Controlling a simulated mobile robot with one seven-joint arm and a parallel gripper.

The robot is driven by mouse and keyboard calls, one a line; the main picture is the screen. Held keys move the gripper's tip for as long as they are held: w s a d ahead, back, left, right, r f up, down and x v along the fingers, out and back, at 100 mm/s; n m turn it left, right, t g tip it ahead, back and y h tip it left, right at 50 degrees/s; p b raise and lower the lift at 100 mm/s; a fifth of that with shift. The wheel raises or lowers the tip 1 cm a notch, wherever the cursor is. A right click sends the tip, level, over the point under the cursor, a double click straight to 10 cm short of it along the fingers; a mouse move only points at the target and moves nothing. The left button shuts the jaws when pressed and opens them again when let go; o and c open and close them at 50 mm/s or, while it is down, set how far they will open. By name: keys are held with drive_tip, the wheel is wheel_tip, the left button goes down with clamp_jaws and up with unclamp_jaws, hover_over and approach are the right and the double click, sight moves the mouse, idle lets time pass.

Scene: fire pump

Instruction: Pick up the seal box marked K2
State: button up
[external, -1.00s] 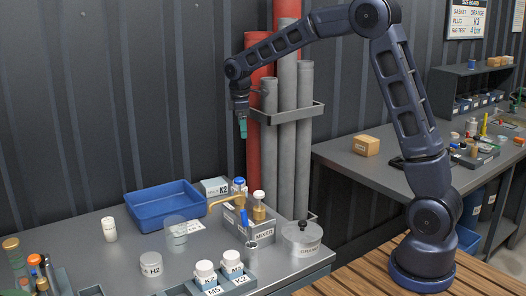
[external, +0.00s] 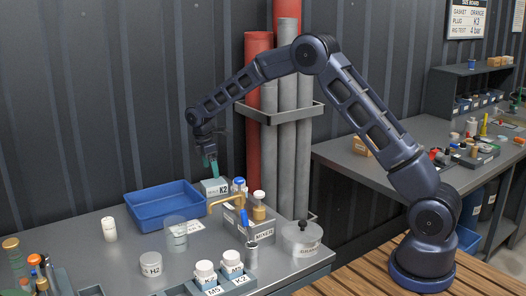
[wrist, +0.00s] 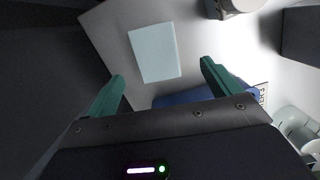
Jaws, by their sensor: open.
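The seal box marked K2 (external: 214,187) is a small pale grey box with its marking on the front face. It stands near the back of the grey bench, just right of the blue tray. In the wrist view its plain pale top (wrist: 155,53) lies ahead of the fingertips, between their lines and slightly tilted. My gripper (external: 213,170), with teal fingers, points down above the box in the external view. In the wrist view its fingers (wrist: 162,69) are spread apart with nothing between them. The box's marking is hidden from the wrist camera.
The blue tray (external: 165,206) is close on the left of the box. A grey holder (external: 252,226) with bottles and a brass-coloured pipe stands in front right. Red and grey pipes (external: 287,140) rise behind right. A clear beaker (external: 176,236) stands in front of the tray.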

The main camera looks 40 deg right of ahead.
sight(214, 182)
drive_tip(key=shift+w+d+f, duration=0.1)
drive_tip(key=shift+d+f, duration=0.1)
drive_tip(key=shift+f, duration=1.15)
drive_tip(key=shift+w+d+f, duration=0.1)
drive_tip(key=shift+d+f, duration=0.15)
drive_tip(key=shift+f, duration=1.05)
drive_tip(key=shift+d+f, duration=0.2)
drive_tip(key=shift+f, duration=1.15)
drive_tip(key=shift+f, duration=0.25)
drive_tip(key=c, duration=1.1)
